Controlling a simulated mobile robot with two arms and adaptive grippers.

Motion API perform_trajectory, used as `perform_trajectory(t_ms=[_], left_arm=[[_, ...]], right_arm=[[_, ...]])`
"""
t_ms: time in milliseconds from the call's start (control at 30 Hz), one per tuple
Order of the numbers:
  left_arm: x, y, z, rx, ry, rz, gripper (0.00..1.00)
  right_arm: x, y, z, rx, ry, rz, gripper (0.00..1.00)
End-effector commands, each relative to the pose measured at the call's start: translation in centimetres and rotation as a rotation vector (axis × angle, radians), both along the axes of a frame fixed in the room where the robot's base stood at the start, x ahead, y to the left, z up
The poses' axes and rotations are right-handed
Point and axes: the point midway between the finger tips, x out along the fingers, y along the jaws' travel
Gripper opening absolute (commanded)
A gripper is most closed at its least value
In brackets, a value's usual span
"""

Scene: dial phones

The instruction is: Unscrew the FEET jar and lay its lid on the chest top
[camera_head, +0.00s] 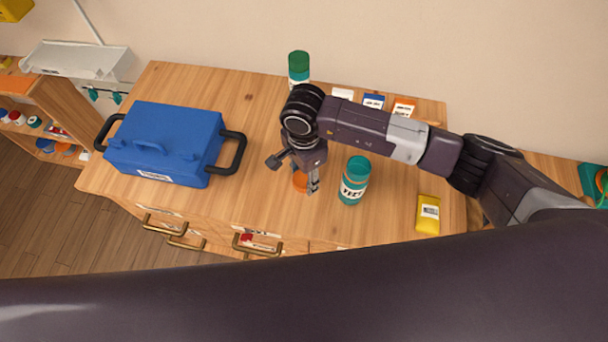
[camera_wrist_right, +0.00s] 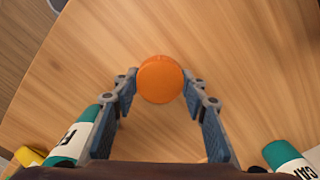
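The FEET jar (camera_head: 353,182) is teal with a white label and stands upright on the wooden chest top (camera_head: 250,110). Its top shows teal, with no orange lid on it. Part of it shows at the lower left of the right wrist view (camera_wrist_right: 72,140). The orange lid (camera_head: 300,181) is left of the jar, low under my right gripper (camera_head: 294,174), and looks to be on the chest top. In the wrist view the lid (camera_wrist_right: 160,80) sits between the open fingertips; contact with them is hard to tell. My left gripper is not in view.
A blue case (camera_head: 165,140) stands at the left of the chest top. A green-lidded jar (camera_head: 299,68) stands behind my right wrist. A yellow packet (camera_head: 428,214) lies at the right. Small cards (camera_head: 373,102) lie along the back. Bare wood lies between the case and the lid.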

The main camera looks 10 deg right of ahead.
Motion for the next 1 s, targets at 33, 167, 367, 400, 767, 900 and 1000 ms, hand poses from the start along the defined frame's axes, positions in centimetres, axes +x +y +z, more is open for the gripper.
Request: perform_trajectory(t_ms=[33,167,367,400,767,900,1000], left_arm=[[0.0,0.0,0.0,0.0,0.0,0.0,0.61],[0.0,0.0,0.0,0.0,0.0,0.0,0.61],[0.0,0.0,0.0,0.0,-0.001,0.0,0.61],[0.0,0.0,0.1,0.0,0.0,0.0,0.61],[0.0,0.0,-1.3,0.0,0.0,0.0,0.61],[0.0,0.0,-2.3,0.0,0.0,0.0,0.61],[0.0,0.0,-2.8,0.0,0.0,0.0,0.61]], right_arm=[[0.0,0.0,0.0,0.0,0.0,0.0,0.45],[0.0,0.0,0.0,0.0,0.0,0.0,0.57],[0.0,0.0,0.0,0.0,0.0,-0.001,0.57],[0.0,0.0,0.1,0.0,0.0,-0.001,0.57],[0.3,0.0,4.6,0.002,-0.009,0.002,0.57],[0.2,0.0,7.6,0.0,-0.007,0.002,0.57],[0.2,0.0,9.5,0.001,-0.006,0.0,0.57]])
